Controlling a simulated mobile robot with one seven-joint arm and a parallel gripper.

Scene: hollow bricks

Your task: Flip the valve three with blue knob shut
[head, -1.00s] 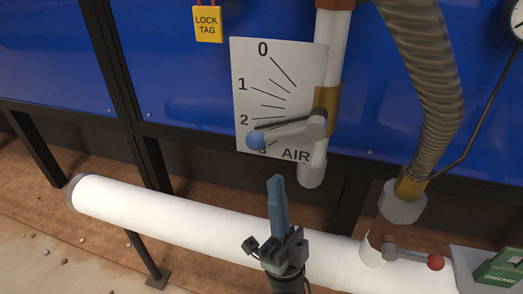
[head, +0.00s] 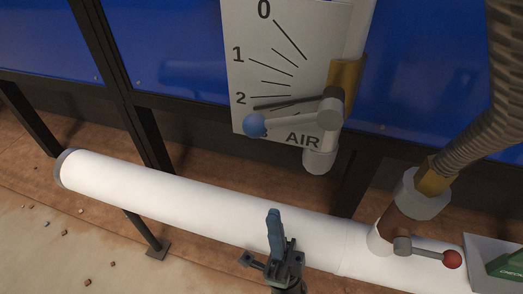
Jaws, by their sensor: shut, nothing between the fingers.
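The valve with the blue knob (head: 255,125) sits on a vertical white pipe in front of a white scale plate (head: 245,75) marked 0, 1, 2 and AIR. Its grey lever (head: 292,115) runs left from the pivot (head: 330,108), nearly level and slightly down, and the knob lies just below the 2 mark, covering the 3. My gripper (head: 274,228) is shut and empty, its blue-grey fingers pointing up. It is below the lever, apart from it, in front of the horizontal white pipe.
A thick horizontal white pipe (head: 165,194) crosses behind my gripper. A second valve with a red knob (head: 452,259) is at the lower right, under a ribbed hose (head: 501,110). A green box (head: 507,266) stands at the right edge. Blue panels are behind.

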